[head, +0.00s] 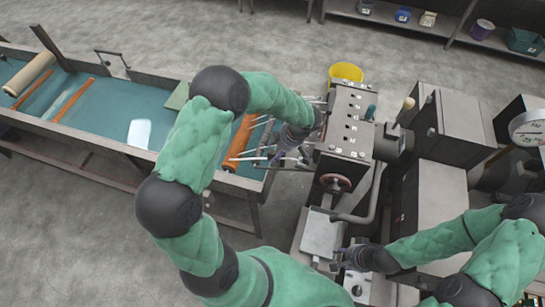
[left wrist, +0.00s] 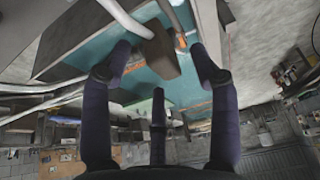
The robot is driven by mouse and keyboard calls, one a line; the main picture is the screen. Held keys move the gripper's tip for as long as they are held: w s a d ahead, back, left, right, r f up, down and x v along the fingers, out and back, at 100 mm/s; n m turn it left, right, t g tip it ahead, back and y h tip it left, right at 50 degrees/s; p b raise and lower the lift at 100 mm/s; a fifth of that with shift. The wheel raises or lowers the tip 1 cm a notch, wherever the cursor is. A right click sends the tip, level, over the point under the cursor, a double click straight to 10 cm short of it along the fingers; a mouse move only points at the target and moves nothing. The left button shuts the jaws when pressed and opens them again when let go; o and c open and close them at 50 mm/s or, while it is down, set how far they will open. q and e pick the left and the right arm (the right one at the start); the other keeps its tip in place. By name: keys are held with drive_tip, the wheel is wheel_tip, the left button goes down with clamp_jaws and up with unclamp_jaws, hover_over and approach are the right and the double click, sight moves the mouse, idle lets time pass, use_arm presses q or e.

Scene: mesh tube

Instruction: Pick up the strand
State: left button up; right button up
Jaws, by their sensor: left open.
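Several thin pale strands (head: 252,158) run from the dark machine's die block (head: 345,122) leftward toward the water bath (head: 125,115). My left gripper (head: 286,152) is beside the die block, among the strands. In the left wrist view its fingers (left wrist: 161,50) are spread apart. A thick pale strand (left wrist: 125,18) passes near the fingertips there, and thinner strands (left wrist: 38,112) lie at the left. I see no strand clamped; exact contact cannot be told. My right gripper (head: 343,257) is low, beside a grey metal tray (head: 321,236); its finger opening is unclear.
Orange rollers (head: 240,138) cross the bath, and a pale roller (head: 30,74) lies at its far left end. A yellow bucket (head: 346,72) stands behind the machine. Grey cabinets (head: 442,190) crowd the right. Floor is open at the back.

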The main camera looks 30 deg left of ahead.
use_arm(q)
drive_tip(key=x, duration=0.4)
drive_tip(key=shift+a+f, duration=0.15)
drive_tip(key=shift+a, duration=0.2)
drive_tip(key=c, duration=1.1)
